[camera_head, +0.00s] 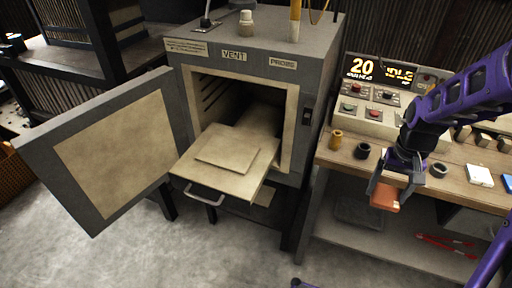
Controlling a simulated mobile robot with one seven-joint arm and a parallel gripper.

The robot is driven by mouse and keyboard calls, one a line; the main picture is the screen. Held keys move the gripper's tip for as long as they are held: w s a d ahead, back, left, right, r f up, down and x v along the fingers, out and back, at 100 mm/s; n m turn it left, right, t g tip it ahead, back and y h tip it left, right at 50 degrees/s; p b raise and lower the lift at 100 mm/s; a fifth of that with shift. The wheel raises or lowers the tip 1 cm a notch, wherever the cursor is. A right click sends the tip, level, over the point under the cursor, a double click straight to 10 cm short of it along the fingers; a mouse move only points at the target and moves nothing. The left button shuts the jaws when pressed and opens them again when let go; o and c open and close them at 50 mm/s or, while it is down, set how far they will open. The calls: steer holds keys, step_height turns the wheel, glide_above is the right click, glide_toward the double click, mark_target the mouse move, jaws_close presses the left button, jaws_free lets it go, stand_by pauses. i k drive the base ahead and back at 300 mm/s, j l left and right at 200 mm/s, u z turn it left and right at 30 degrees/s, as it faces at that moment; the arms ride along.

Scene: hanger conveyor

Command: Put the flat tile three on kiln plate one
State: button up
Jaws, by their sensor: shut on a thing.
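My gripper (387,192) is shut on a small orange-brown flat tile (385,199). It holds the tile in front of the workbench's front edge, to the right of the kiln. No number can be read on the tile. The grey kiln (250,50) stands open at the centre. A tan shelf with a metal handle (204,199) sticks out of its mouth. A bare, pale square plate (228,148) lies on this shelf. Another pale flat surface (262,118) lies deeper inside. I cannot tell which one is kiln plate one.
The open kiln door (110,145) swings out to the left. The wooden bench (450,178) at right carries a control panel (375,100), a brass cylinder (336,139), dark rings (362,151) and a white block (480,176). Red tools (445,244) lie on its lower shelf. Floor in front is clear.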

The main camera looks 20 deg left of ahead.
mark_target(228, 152)
steer(key=i+j, duration=0.1)
steer(key=j, duration=1.6)
steer(key=i, duration=0.05)
